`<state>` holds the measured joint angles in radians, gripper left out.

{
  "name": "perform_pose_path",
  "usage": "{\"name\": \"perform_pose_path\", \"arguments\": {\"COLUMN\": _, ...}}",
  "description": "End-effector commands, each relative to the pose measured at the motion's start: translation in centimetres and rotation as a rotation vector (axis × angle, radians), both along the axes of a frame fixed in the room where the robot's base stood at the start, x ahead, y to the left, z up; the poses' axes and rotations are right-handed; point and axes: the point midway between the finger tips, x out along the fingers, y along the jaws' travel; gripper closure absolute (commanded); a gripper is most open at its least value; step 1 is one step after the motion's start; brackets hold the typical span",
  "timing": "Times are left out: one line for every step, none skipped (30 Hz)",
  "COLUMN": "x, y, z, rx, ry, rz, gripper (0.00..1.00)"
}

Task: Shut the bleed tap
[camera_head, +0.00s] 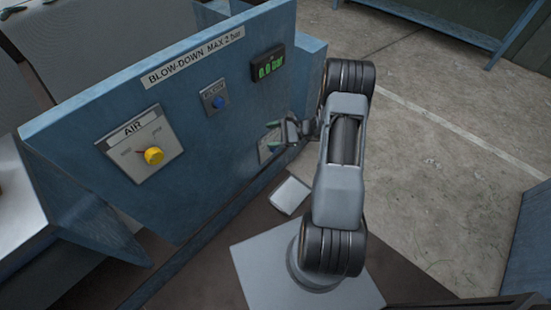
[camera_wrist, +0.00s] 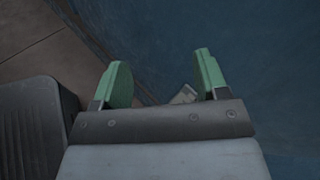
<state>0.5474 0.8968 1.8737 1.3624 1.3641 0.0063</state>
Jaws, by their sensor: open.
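My gripper (camera_head: 272,134) is open, its green fingertips held apart close to the right lower part of the blue panel (camera_head: 225,140). A small grey plate (camera_head: 265,155) on the panel is mostly hidden behind the gripper. It may carry the bleed tap, but I cannot make out a tap handle or its position. In the wrist view, the open fingers (camera_wrist: 160,80) have a small pale grey piece (camera_wrist: 184,95) between and beyond them, partly covered by the gripper body. Nothing is visibly held.
The panel has a yellow knob (camera_head: 154,155) on the AIR plate, a blue button (camera_head: 218,102) and a green display (camera_head: 268,65) reading 0.0 bar. A white flat piece (camera_head: 290,195) lies below the gripper. Open concrete floor (camera_head: 440,170) is at right.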

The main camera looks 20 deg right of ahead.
Motion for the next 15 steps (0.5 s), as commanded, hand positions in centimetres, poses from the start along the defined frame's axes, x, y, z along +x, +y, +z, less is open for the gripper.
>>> {"name": "perform_pose_path", "arguments": {"x": 0.3, "y": -1.7, "z": -5.1, "rx": 0.075, "ry": 0.028, "rz": -0.098, "gripper": 0.33}}
{"name": "perform_pose_path", "arguments": {"x": 0.5, "y": -2.6, "z": -7.0, "rx": 0.117, "ry": 0.036, "rz": -0.156, "gripper": 0.33}}
{"name": "perform_pose_path", "arguments": {"x": 0.7, "y": -3.8, "z": -9.4, "rx": 0.169, "ry": 0.046, "rz": -0.23, "gripper": 0.33}}
{"name": "perform_pose_path", "arguments": {"x": 0.7, "y": -4.6, "z": -11.1, "rx": 0.204, "ry": 0.052, "rz": -0.285, "gripper": 0.33}}
{"name": "perform_pose_path", "arguments": {"x": 0.7, "y": -5.4, "z": -12.7, "rx": 0.236, "ry": 0.057, "rz": -0.335, "gripper": 0.33}}
{"name": "perform_pose_path", "arguments": {"x": 0.6, "y": -6.5, "z": -14.8, "rx": 0.275, "ry": 0.062, "rz": -0.399, "gripper": 0.33}}
{"name": "perform_pose_path", "arguments": {"x": 0.5, "y": -7.1, "z": -16.3, "rx": 0.301, "ry": 0.065, "rz": -0.444, "gripper": 0.33}}
{"name": "perform_pose_path", "arguments": {"x": 0.3, "y": -7.8, "z": -17.6, "rx": 0.325, "ry": 0.067, "rz": -0.486, "gripper": 0.33}}
{"name": "perform_pose_path", "arguments": {"x": 0.0, "y": -8.5, "z": -19.2, "rx": 0.353, "ry": 0.071, "rz": -0.536, "gripper": 0.33}}
{"name": "perform_pose_path", "arguments": {"x": -0.2, "y": -9.0, "z": -20.3, "rx": 0.371, "ry": 0.071, "rz": -0.57, "gripper": 0.33}}
{"name": "perform_pose_path", "arguments": {"x": -0.4, "y": -9.4, "z": -21.3, "rx": 0.387, "ry": 0.073, "rz": -0.601, "gripper": 0.33}}
{"name": "perform_pose_path", "arguments": {"x": -0.7, "y": -9.9, "z": -22.4, "rx": 0.405, "ry": 0.074, "rz": -0.637, "gripper": 0.33}}
{"name": "perform_pose_path", "arguments": {"x": -0.9, "y": -10.3, "z": -23.1, "rx": 0.416, "ry": 0.073, "rz": -0.661, "gripper": 0.33}}
{"name": "perform_pose_path", "arguments": {"x": -1.1, "y": -10.6, "z": -23.8, "rx": 0.427, "ry": 0.074, "rz": -0.682, "gripper": 0.33}}
{"name": "perform_pose_path", "arguments": {"x": -1.3, "y": -10.8, "z": -24.4, "rx": 0.437, "ry": 0.074, "rz": -0.704, "gripper": 0.33}}
